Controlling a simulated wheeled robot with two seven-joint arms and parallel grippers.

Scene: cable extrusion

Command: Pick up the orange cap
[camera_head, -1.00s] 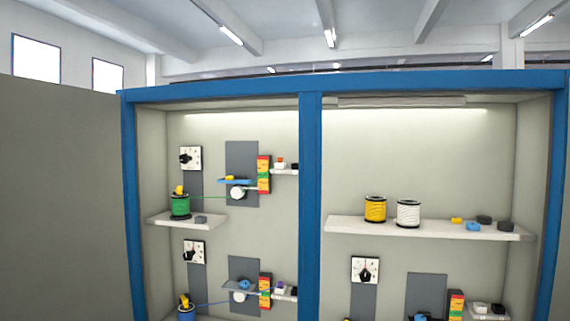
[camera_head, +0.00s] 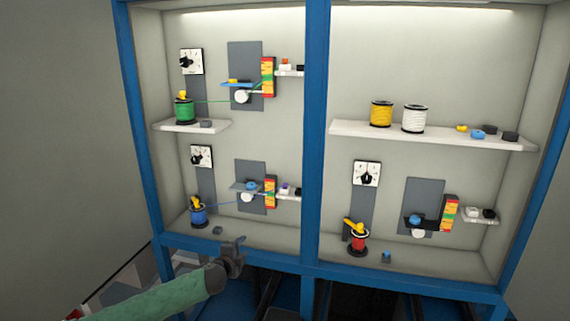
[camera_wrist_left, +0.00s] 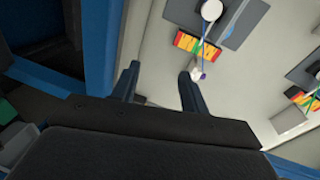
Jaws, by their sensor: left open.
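A tiny orange patch, which may be the orange cap (camera_head: 283,61), sits on a white block on the small upper-left shelf (camera_head: 290,73), right of the striped red-yellow-green block (camera_head: 267,77). It is too small to make out clearly. My left gripper (camera_head: 238,246) is low in front of the cabinet's bottom-left edge, well below that shelf. In the left wrist view its two dark fingers (camera_wrist_left: 158,76) are apart with nothing between them. A white and purple piece (camera_wrist_left: 198,74) shows just beyond the right finger. My right gripper is out of view.
The blue cabinet frame has a middle post (camera_head: 316,130) and a bottom rail (camera_head: 345,276). Left-side shelves carry a green spool (camera_head: 184,110) and a blue spool (camera_head: 198,216). Yellow (camera_head: 381,114), white (camera_head: 414,119) and red (camera_head: 358,243) spools are on the right.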

